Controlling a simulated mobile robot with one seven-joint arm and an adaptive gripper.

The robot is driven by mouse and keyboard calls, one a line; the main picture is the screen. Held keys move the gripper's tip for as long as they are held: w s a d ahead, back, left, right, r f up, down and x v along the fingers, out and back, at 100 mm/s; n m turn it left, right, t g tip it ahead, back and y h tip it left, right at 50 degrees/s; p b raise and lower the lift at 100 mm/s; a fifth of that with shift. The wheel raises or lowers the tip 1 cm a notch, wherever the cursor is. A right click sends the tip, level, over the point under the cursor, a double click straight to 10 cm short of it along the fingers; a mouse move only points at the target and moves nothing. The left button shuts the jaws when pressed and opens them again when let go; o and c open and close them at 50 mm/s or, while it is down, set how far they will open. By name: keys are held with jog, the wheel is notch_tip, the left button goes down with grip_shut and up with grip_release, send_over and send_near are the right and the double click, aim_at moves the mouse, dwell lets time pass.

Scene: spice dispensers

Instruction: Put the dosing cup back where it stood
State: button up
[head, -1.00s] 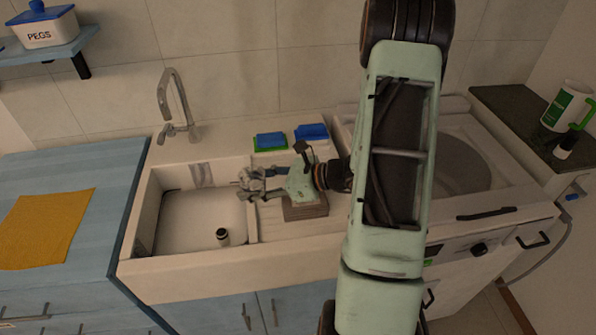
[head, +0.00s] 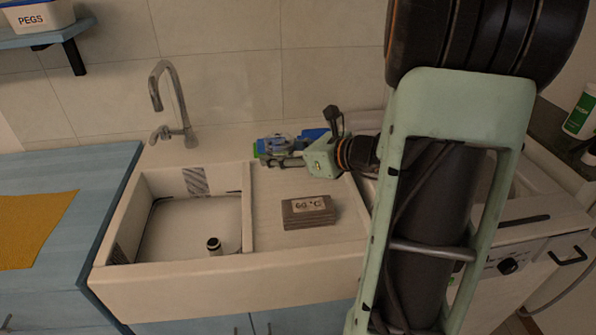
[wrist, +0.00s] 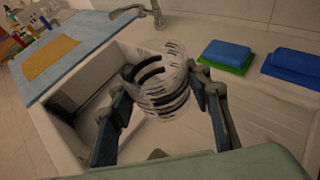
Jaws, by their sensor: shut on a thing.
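The dosing cup (wrist: 158,85) is a clear cup with dark ring stripes, seen in the wrist view. My gripper (wrist: 162,92) is shut on it, with one finger on each side. The cup appears raised above the sink area, roughly upright. In the head view my gripper (head: 268,152) is over the back of the drainboard (head: 272,205), in front of the blue and green sponges. The cup is hard to make out there. The spot where it stood cannot be told from these frames.
A block marked 60 °C (head: 309,212) lies on the drainboard. The sink basin (head: 180,225) holds a small dark-and-light item (head: 213,245). Blue sponges (wrist: 292,69) lie at the back, one on green. A tap (head: 168,105) stands behind. A white-green jug (head: 582,112) is at the far right.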

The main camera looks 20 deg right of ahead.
jog(key=w+d+f, duration=0.3)
jog(key=w+d, duration=0.1)
send_over(298, 176)
notch_tip(298, 176, down, 5)
jog(key=shift+s+a+r, duration=0.1)
jog(key=shift+s, duration=0.05)
jog(key=shift+w+d+f, duration=0.2)
jog(key=shift+f, duration=0.3)
jog(key=shift+f+b, duration=0.4)
jog(key=shift+f, duration=0.95)
jog(key=shift+f, duration=0.15)
jog(key=o, duration=0.8)
jog(key=shift+f, duration=0.15)
jog(key=o, duration=0.5)
